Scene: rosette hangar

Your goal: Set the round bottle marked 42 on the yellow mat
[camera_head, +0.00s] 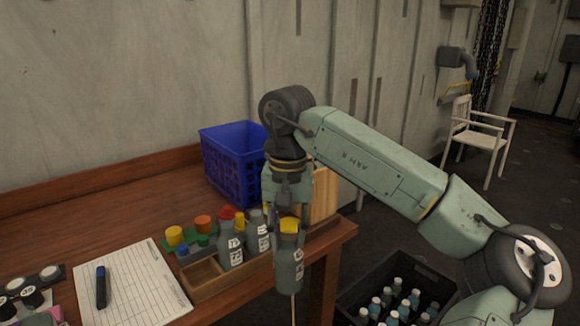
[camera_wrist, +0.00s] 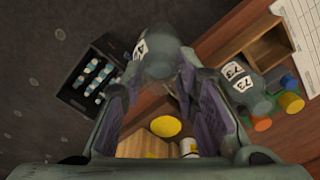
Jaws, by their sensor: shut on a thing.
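My gripper (camera_head: 288,213) points down near the table's right end and is shut on a grey round bottle (camera_head: 289,268). The bottle hangs upright, in front of the table edge in the head view. In the wrist view the bottle (camera_wrist: 158,52) sits between the fingertips, and its white label appears to read 42. A flat yellow round patch (camera_wrist: 165,126), perhaps the yellow mat, shows between the fingers over a light wooden surface in the wrist view. A yellow patch also shows at the gripper in the head view; I cannot tell what it is.
Two grey bottles (camera_head: 231,250) stand by a wooden tray (camera_head: 204,279); labels reading 73 show in the wrist view. A blue crate (camera_head: 228,160) is behind. Coloured pots, paper (camera_head: 130,285) and a marker lie left. A dark crate of bottles (camera_head: 352,290) stands on the floor.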

